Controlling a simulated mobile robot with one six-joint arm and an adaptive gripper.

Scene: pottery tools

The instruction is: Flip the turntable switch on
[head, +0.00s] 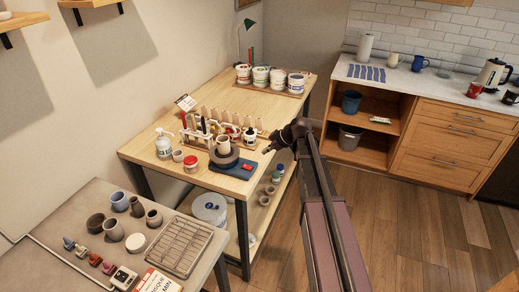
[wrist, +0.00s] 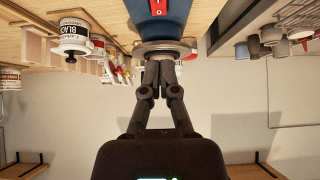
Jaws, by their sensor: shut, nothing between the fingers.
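The turntable is a small wheel with a dark round disc (head: 224,158) on a blue base (head: 232,170), on the wooden table near its front edge. A cup (head: 223,145) stands on the disc. A red switch (head: 246,167) sits on the base's right end. In the wrist view the red switch (wrist: 159,6) shows at the top edge, with white marks, on the blue base (wrist: 162,28). I cannot tell which way it is tipped. My gripper (head: 268,150) is to the right of the turntable. Its fingers (wrist: 159,64) are shut and empty, and overlap the disc's edge in the wrist view.
A tool rack with bottles (head: 215,130) stands behind the turntable. A red-lidded jar (head: 191,164) and a spray bottle (head: 164,145) are to its left. Several white tubs (head: 261,76) stand farther back. The middle of the wooden table (head: 270,112) is clear.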

